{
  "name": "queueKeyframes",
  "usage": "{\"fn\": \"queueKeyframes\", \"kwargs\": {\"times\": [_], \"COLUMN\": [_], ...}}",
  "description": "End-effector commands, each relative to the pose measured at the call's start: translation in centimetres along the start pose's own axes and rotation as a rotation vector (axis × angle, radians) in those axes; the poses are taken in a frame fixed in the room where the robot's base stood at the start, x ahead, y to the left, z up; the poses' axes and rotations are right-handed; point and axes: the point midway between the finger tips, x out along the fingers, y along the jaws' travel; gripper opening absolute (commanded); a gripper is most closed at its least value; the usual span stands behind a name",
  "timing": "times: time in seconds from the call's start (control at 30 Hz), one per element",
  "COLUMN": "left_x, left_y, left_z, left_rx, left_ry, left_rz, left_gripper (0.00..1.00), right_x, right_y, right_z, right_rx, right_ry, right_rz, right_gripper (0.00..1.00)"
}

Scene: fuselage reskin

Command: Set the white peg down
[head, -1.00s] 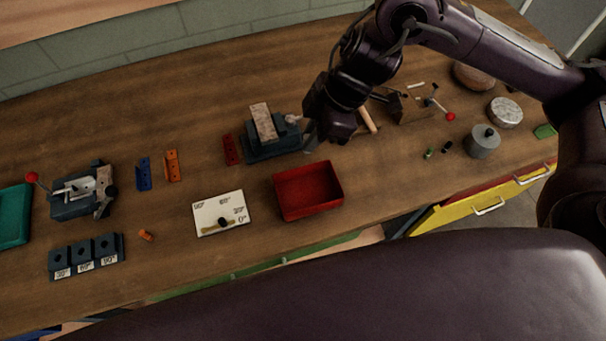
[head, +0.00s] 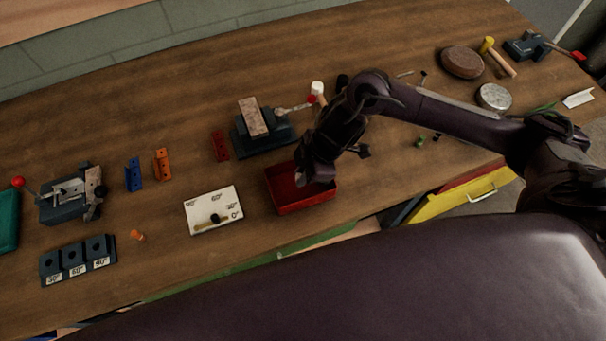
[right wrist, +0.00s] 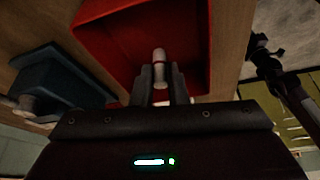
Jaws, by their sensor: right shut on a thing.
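The white peg (right wrist: 159,62) shows in the right wrist view between my right gripper's two fingers (right wrist: 161,82), its rounded end sticking out past them. My right gripper (head: 302,178) is shut on it. In the head view the gripper is at the red tray (head: 305,199), over its back part, and the peg is hardly visible there. The open red tray (right wrist: 115,42) also shows in the right wrist view, behind the peg. I cannot tell whether the peg touches the tray floor. My left gripper is not in view.
A dark vise (head: 262,143) with a speckled block stands just behind the tray, its red-tipped handle close to my right arm. A white angle board (head: 212,210) lies left of the tray.

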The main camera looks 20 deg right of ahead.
Motion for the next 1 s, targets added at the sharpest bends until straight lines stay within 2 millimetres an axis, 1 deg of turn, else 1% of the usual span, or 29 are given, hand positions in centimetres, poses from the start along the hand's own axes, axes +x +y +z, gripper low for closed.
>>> {"fn": "queueKeyframes", "kwargs": {"times": [0.03, 0.13, 0.53, 0.57, 0.7, 1.0], "left_x": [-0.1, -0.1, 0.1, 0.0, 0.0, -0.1], "left_y": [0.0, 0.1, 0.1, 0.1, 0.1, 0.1], "left_z": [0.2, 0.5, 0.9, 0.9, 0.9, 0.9], "left_rx": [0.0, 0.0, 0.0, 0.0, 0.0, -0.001], "left_ry": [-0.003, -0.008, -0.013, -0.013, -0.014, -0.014], "left_rz": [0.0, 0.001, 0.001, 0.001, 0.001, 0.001], "left_gripper": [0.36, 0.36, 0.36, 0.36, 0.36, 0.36], "right_x": [0.7, 1.5, 2.1, 1.9, 1.9, 1.7], "right_y": [-0.1, 0.0, 0.0, 0.0, 0.0, 0.0], "right_z": [0.3, 0.6, 0.9, 0.8, 0.8, 0.7], "right_rx": [0.003, 0.001, 0.0, -0.001, 0.0, -0.001], "right_ry": [0.0, 0.0, 0.0, 0.0, 0.0, 0.0], "right_rz": [-0.002, 0.0, 0.001, 0.002, 0.002, 0.002], "right_gripper": [0.0, 0.0, 0.0, 0.17, 0.35, 0.35]}}
